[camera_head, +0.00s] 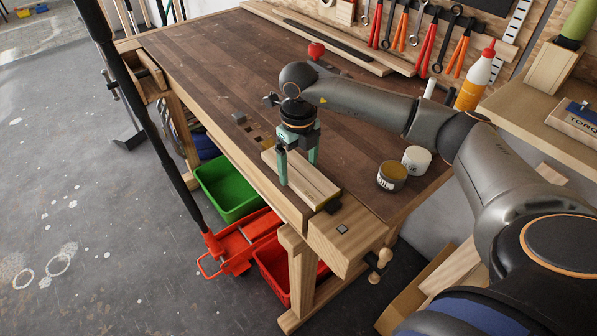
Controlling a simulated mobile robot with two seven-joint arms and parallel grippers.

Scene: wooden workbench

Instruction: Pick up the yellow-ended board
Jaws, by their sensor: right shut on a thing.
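A pale wooden board (312,187) is at the near edge of the workbench (225,70), close to its front corner. I cannot tell whether the board touches the bench top. My left gripper is not in view.
A dark-lidded tin (391,176) and a white-lidded jar (416,160) stand right of the board. A glue bottle (475,82) stands farther back. Tools hang behind. Green (228,188) and red (275,265) bins sit below the bench. The bench's left part is mostly clear.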

